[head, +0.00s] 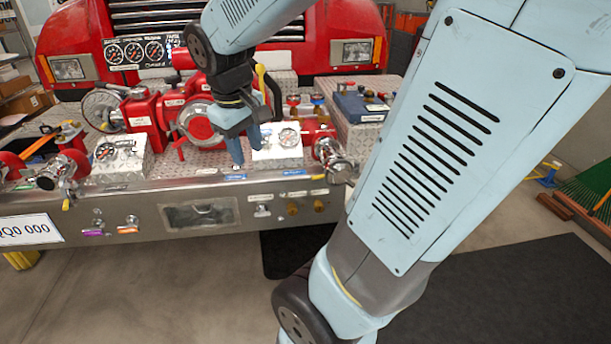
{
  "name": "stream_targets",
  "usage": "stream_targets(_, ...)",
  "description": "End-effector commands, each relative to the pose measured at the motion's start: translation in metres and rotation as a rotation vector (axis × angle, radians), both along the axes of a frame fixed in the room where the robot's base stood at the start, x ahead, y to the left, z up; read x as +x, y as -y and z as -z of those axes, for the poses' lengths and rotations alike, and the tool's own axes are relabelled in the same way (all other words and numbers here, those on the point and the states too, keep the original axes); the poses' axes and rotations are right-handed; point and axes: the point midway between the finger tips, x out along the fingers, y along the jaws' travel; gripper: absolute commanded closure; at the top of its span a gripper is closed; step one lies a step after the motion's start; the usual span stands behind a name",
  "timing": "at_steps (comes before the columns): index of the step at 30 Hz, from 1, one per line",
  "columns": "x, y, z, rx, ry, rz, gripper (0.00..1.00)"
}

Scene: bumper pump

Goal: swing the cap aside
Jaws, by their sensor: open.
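A red pump (143,117) stands on the truck's bumper deck. A large round red face with a silver ring (195,124) is on its front, just left of my gripper; it may be the cap, but I cannot tell for sure. My gripper (247,156) points down over the deck with its two blue fingers apart and nothing seen between them. The gripper body hides part of the pump's right side. I cannot tell whether a finger touches anything. Silver outlet fittings show at the right (332,158) and left (55,178) of the bumper.
White gauge boxes stand right (277,142) and left (121,158) of the pump. A blue box (361,107) sits at the back right. A handwheel (101,109) is left of the pump. The floor in front of the bumper (130,290) is clear.

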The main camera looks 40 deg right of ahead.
Motion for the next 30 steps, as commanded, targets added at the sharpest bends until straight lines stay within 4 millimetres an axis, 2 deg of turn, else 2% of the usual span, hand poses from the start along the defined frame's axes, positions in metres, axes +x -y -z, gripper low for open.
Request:
stream_targets(6,0.03,0.023,0.033,-0.101,-0.185,-0.081,0.58)
stream_targets(15,0.065,0.055,0.081,-0.246,-0.44,-0.202,0.58)
stream_targets(30,0.113,0.109,0.165,-0.493,-0.884,-0.419,0.58)
